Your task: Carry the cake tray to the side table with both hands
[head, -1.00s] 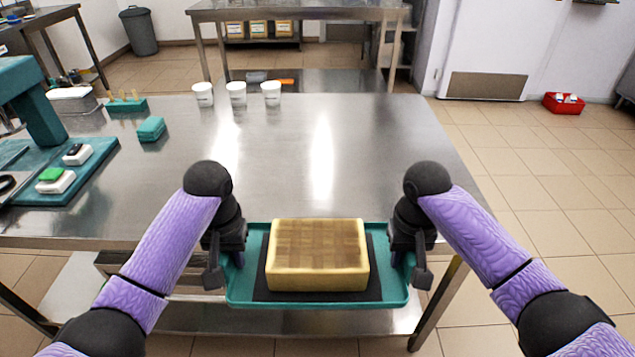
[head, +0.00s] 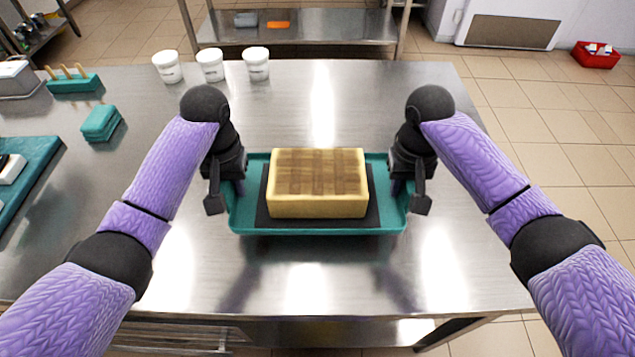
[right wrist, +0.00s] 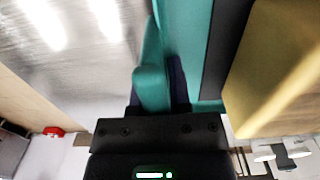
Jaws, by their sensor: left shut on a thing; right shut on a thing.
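The teal cake tray (head: 320,228) is level in the middle of the head view, over the steel table. A dark mat (head: 375,212) lies in it, with a yellow cake (head: 318,205) with a brown checked top on the mat. My left gripper (head: 232,180) is shut on the tray's left end. My right gripper (head: 403,182) is shut on its right end. In the right wrist view the fingers (right wrist: 160,95) pinch the tray's teal rim (right wrist: 152,75), and the cake (right wrist: 270,75) is beside them. I cannot tell whether the tray touches the table.
The steel table (head: 300,285) is clear in front of the tray. Several white cups, two shown by a near cup (head: 256,65) and another cup (head: 210,66), stand at its back. Teal blocks (head: 101,122) and a teal mat (head: 28,165) lie left. A red bin (head: 594,56) is on the floor.

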